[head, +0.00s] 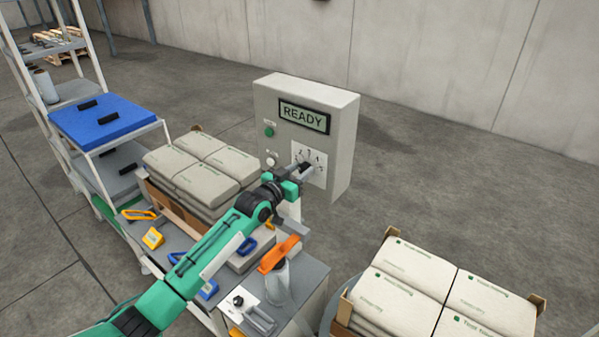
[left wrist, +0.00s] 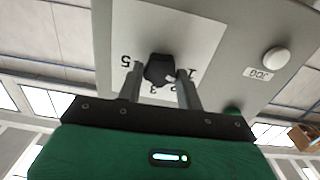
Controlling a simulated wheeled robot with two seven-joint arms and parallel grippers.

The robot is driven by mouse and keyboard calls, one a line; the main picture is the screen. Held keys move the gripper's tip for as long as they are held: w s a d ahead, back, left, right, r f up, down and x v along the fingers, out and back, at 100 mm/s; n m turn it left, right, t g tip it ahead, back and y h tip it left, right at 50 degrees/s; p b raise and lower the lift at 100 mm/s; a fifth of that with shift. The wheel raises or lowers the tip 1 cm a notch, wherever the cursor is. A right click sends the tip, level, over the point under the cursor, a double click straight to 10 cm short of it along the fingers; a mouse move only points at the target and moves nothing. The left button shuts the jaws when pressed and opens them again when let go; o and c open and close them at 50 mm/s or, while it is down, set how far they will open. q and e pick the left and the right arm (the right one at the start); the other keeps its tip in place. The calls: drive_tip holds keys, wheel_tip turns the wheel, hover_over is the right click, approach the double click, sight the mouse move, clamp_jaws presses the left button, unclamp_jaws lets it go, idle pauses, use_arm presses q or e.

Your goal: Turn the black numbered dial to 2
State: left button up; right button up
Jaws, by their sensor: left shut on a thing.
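The black dial (left wrist: 158,68) sits on a white numbered plate (head: 318,178) on the front of a grey control box (head: 343,150). My left gripper (head: 303,169) reaches the dial from the front and is shut on it, one finger on each side. In the left wrist view, which shows the plate upside down, the digits 5, 3 and 1 show around the dial, with a 2 partly hidden by a finger. A small white mark on the dial seems to point to the lower right, towards 1 and 2; I cannot tell exactly. My right gripper is not seen.
The box has a READY screen (head: 303,117), a green button (head: 269,131) and a white button (left wrist: 276,60). Stacked sacks (head: 200,165) stand left of my arm, and more sacks (head: 425,280) at the lower right. An orange-handled tool (head: 279,253) stands close below my arm.

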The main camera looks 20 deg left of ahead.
use_arm(q)
drive_tip(key=m+b, duration=0.1)
drive_tip(key=m, duration=0.2)
drive_tip(key=shift+f+m, duration=0.15)
drive_tip(key=shift+m, duration=0.15)
drive_tip(key=shift+d+m+b, duration=0.15)
drive_tip(key=shift+m+b, duration=0.6)
drive_tip(key=shift+m, duration=1.05)
drive_tip(key=o, duration=1)
drive_tip(key=shift+s, duration=0.15)
